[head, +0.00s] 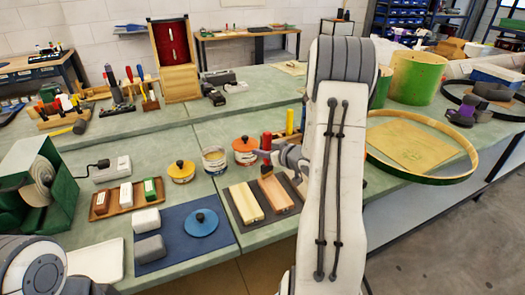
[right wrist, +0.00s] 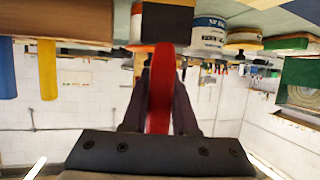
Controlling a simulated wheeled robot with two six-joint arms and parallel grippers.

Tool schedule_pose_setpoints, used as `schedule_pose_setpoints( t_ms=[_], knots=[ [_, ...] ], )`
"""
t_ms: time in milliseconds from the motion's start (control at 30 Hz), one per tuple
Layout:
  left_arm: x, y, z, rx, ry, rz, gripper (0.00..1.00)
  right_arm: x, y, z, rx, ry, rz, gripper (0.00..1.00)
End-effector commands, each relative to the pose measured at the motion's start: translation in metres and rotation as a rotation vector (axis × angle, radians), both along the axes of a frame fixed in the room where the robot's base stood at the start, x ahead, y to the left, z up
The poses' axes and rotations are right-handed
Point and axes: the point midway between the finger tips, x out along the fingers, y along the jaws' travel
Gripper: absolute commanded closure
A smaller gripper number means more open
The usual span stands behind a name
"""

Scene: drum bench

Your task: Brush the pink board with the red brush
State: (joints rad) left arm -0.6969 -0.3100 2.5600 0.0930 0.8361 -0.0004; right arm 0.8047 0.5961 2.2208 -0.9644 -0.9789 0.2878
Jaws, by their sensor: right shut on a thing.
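My right gripper (head: 280,155) is shut on the red brush (head: 266,141). In the right wrist view the brush's red handle (right wrist: 160,88) stands between the two dark fingers, with a dark block at its far end that looks like the brush head. In the head view the brush is upright beyond the boards; its lower end is hard to make out. The board I take as the pink one, a pinkish-brown board (head: 275,195), lies on a dark mat beside a pale yellow board (head: 246,202). My right forearm passes close to its right. My left gripper is out of view.
Paint cans (head: 214,160) stand behind the boards. A yellow handle (head: 289,122) stands behind the right gripper. A blue mat (head: 165,250) with a round blue lid (head: 201,222) lies left. A large green hoop (head: 440,177) lies right. Some bare green bench shows between items.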

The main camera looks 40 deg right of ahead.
Motion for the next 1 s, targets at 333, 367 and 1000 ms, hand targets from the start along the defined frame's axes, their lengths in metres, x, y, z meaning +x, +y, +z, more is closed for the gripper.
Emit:
schedule_pose_setpoints(
  t_ms=[333, 367, 1000],
  knots=[
    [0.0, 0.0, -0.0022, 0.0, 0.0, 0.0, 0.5, 0.0001, -0.0001, -0.0032, 0.0, 0.0, 0.0, 0.98],
    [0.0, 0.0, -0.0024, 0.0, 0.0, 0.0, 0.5, 0.0, -0.0001, -0.0035, 0.0, 0.0, 0.0, 0.98],
    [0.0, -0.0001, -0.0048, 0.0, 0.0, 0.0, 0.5, -0.0003, 0.0, -0.0072, 0.0, 0.0, 0.0, 0.98]
  ],
)
